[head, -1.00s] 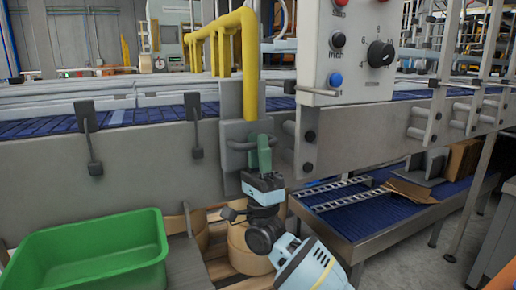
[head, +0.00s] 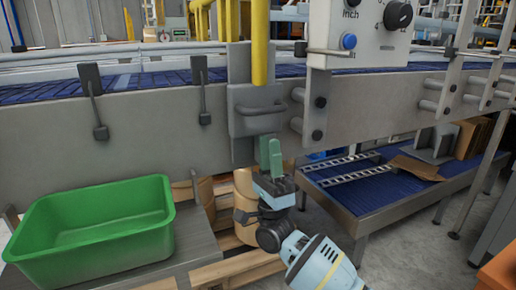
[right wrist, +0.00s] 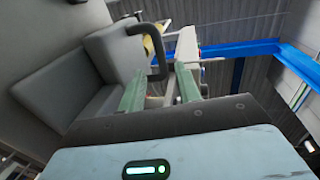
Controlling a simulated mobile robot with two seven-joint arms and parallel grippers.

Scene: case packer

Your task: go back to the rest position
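My right gripper (head: 271,155) shows in the head view, pointing up in front of the conveyor's grey side, at the lower edge of the metal bracket (head: 257,118). In the right wrist view its two green fingers (right wrist: 160,88) stand apart with nothing held between them. A dark curved handle shows beyond the fingers there; I cannot tell whether they touch it. My left gripper is in neither view.
A green bin (head: 95,232) stands on a grey surface at lower left. The conveyor's side wall (head: 130,150) runs across the picture. A control box (head: 375,35) hangs at upper right. A lower blue conveyor (head: 365,190) holds cardboard. Wooden pallets (head: 225,270) lie below.

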